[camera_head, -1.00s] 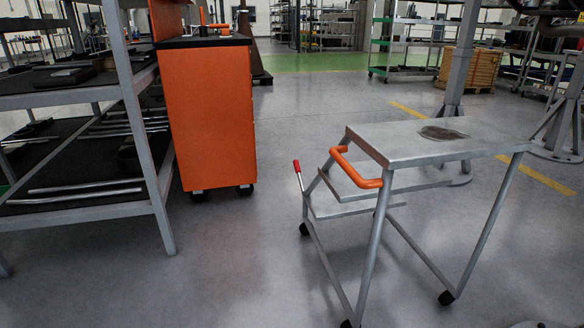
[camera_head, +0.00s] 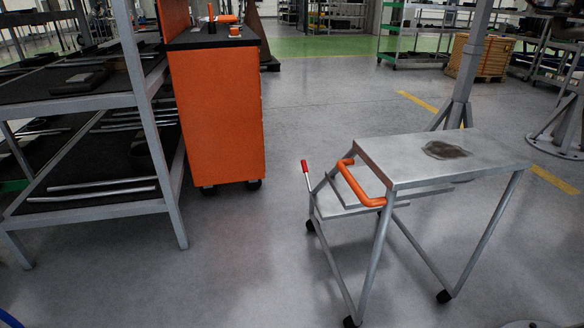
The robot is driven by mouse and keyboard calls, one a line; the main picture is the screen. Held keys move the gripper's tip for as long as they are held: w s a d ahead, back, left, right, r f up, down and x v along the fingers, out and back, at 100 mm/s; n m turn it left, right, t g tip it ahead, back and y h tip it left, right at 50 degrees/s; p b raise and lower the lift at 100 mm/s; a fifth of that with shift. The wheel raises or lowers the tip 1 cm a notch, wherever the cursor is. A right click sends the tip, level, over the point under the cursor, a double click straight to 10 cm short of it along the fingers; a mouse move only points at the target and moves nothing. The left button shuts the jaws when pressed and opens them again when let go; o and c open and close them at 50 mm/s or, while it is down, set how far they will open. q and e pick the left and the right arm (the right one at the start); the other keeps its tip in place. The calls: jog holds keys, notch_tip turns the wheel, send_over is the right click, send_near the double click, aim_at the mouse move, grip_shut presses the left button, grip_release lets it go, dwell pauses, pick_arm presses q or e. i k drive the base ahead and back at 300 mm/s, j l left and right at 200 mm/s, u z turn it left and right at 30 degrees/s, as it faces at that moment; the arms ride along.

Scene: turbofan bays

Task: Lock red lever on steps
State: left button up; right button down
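The red lever (camera_head: 304,166) is a red-tipped grey rod at the left side of the wheeled metal steps (camera_head: 408,158). It stands nearly upright, leaning slightly left at the top. The steps have an orange handle (camera_head: 358,184), a grey top platform with a dark stain, lower treads behind it and black wheels. Whether the lever is locked cannot be told from its position. Neither of my grippers shows in the head view.
A grey shelf rack (camera_head: 150,130) with rods and parts stands at left. An orange cabinet (camera_head: 215,115) stands beside it. Open floor (camera_head: 240,260) lies between the rack and the steps. A support stand (camera_head: 460,90) is behind the steps.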

aim_at(303, 162)
jog(key=i+j+u, duration=0.2)
jog(key=i+u, duration=0.65)
jog(key=i, duration=0.15)
jog(key=i+j, duration=0.1)
jog(key=i, duration=0.4)
jog(key=i+j, duration=0.1)
jog(key=i, duration=0.35)
jog(key=i+j+z, duration=0.1)
jog(key=i+z, duration=0.15)
jog(key=i+j+z, duration=0.25)
jog(key=i+l, duration=0.05)
jog(key=i, duration=0.05)
